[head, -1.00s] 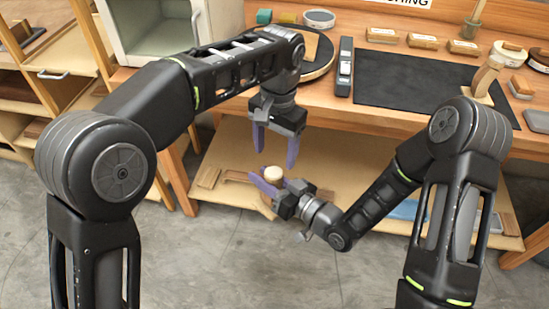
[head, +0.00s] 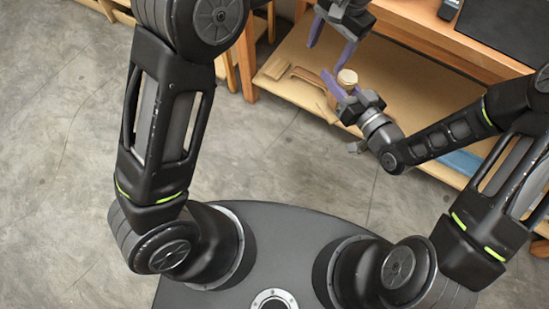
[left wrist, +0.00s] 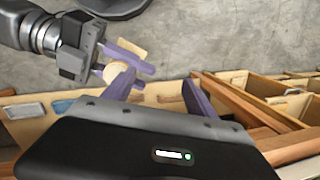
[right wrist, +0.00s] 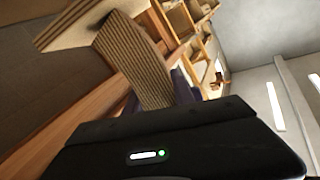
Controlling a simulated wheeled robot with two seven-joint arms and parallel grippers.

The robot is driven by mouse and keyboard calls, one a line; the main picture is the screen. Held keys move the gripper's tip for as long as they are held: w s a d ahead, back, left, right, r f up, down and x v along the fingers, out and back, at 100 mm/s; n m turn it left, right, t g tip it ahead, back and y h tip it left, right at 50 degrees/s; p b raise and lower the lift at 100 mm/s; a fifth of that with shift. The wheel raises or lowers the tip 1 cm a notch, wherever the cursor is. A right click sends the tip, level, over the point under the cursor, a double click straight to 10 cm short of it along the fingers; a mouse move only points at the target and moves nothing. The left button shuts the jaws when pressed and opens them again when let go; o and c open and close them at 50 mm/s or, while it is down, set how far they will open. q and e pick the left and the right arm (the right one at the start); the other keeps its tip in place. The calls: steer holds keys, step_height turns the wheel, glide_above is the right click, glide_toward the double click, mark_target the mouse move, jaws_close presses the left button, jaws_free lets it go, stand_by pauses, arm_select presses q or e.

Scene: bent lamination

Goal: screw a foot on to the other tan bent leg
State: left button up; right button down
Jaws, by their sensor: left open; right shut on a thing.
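My right gripper (head: 340,93) is shut on the tan bent leg (right wrist: 137,58), whose layered, striped side fills the middle of the right wrist view. A round cream foot (head: 347,77) shows at the upper end of the held leg, by the purple fingers. It also shows in the left wrist view (left wrist: 118,72), with a tan part of the leg (left wrist: 133,47) beside it. I cannot tell how far the foot is screwed on. My left gripper (head: 331,42) is open and empty just above the foot, fingers apart and pointing down.
The low shelf (head: 300,50) of the bench lies behind the grippers, with a brown curved piece (head: 306,75), a tan block (head: 277,68) and a blue item (head: 460,162) on it. A black mat (head: 510,35) covers the bench top. The floor at left is clear.

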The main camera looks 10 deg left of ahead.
arm_select(q)
steer(key=s+a+f+n+g, duration=0.1)
steer(key=a+f, duration=0.4)
steer(key=f, duration=0.3)
steer(key=s+a+f+n, duration=0.1)
steer(key=a+f, duration=0.4)
steer(key=f, duration=0.2)
steer(key=s+d+f+n+h, duration=0.2)
steer(key=s+f+h, duration=0.2)
steer(key=s+f, duration=0.7)
steer(key=s+f+n+t+h, duration=0.2)
steer(key=s+f+n, duration=0.2)
steer(key=s+f, duration=0.3)
steer(key=s, duration=0.3)
steer(key=shift+a+n, duration=0.15)
steer(key=shift+n, duration=0.15)
